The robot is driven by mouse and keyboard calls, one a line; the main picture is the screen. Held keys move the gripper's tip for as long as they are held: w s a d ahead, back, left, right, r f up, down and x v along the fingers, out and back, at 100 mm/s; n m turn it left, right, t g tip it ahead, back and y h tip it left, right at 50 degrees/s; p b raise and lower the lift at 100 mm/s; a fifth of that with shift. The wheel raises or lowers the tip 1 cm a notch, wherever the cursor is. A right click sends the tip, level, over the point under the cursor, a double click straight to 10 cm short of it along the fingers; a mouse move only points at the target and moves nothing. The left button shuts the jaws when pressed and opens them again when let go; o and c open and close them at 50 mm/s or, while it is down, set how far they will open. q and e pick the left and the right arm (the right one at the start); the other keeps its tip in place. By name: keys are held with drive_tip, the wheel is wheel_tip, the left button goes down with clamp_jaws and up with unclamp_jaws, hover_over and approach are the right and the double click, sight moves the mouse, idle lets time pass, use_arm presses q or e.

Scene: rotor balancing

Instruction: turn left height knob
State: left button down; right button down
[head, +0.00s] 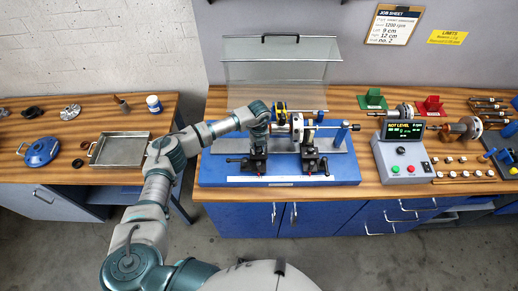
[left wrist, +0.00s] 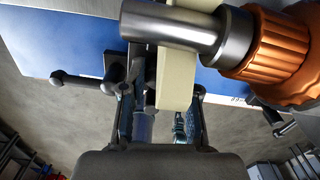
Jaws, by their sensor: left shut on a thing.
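The balancing rig stands on a blue base (head: 222,171). Its left pedestal (head: 257,164) is dark, with a black side handle, and carries the left end of the rotor shaft. My left gripper (head: 258,134) points down onto the top of this pedestal. In the left wrist view my left gripper (left wrist: 160,118) has its two fingers close around a part between them, taken as the left height knob; it is mostly hidden. A pale strip (left wrist: 177,78) crosses in front, and a metal shaft (left wrist: 175,32) and orange ribbed part (left wrist: 272,50) lie close by. My right gripper is not in view.
A right pedestal (head: 311,162) stands on the same base. A clear guard (head: 275,62) is raised behind the rotor. A control box with a green display (head: 404,131) stands to the right.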

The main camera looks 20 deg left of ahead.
sight(259, 148)
use_arm(q)
drive_tip(key=m+b, duration=0.1)
drive_tip(key=m, duration=0.1)
drive_tip(key=m+b, duration=0.2)
drive_tip(key=shift+s+f, duration=0.1)
drive_tip(key=shift+f, duration=0.2)
drive_tip(key=shift+r+m, duration=0.1)
drive_tip(key=shift+m, duration=0.6)
drive_tip(key=c, duration=0.8)
unclamp_jaws()
drive_tip(key=shift+c, duration=0.2)
drive_tip(key=shift+r, duration=0.1)
wheel_tip(259, 148, up, 12)
drive_tip(key=shift+w, duration=0.2)
